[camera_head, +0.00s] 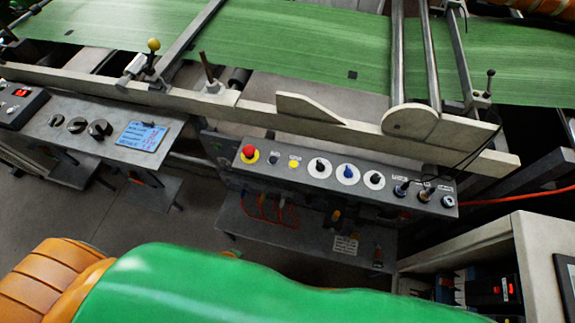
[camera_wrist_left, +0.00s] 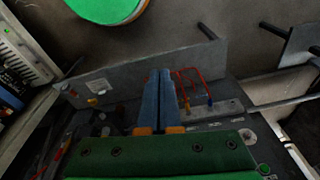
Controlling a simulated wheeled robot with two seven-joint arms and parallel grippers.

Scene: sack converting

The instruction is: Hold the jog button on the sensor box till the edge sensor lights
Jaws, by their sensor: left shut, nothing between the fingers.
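A grey control box (camera_head: 225,165) hangs below the cream machine rail in the head view. Its face carries a red mushroom button (camera_head: 249,154), a yellow button (camera_head: 293,164), white-ringed knobs (camera_head: 346,172) and several dark controls at its right end. I cannot read which one is the jog button, nor pick out a lit edge sensor. In the left wrist view my left gripper (camera_wrist_left: 160,75) is shut and empty, its blue fingers together over the grey shelf area with red wires (camera_wrist_left: 188,76). Contact with anything is not clear. My right gripper is in neither view.
Green web (camera_head: 300,45) runs across the machine behind the cream rail (camera_head: 340,120). A second panel with a blue label (camera_head: 141,136) stands at left. A shelf (camera_head: 300,232) sits below the box. A white cabinet (camera_head: 530,235) stands at right.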

